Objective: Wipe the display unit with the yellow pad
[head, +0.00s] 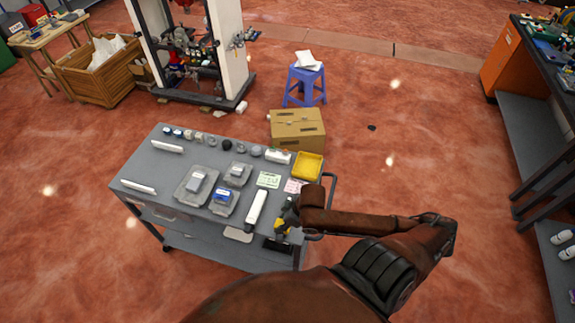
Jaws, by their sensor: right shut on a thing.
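My right gripper (281,232) is over the front right corner of the grey cart (172,213), its arm coming in from the right. It is shut on a small yellow thing, apparently the yellow pad (279,226), mostly hidden by the fingers. A flat black piece (276,246) lies just below the gripper; I cannot tell whether they touch. A small blue-faced unit (222,195), possibly the display unit, sits in a clear tray left of the gripper, apart from it. My left gripper is not in view.
A long white piece (256,207) lies just left of the gripper. A yellow tray (307,166) stands at the cart's back right, beside printed cards (268,180). More clear trays and several small round parts fill the cart top. A cardboard box (297,130) stands behind.

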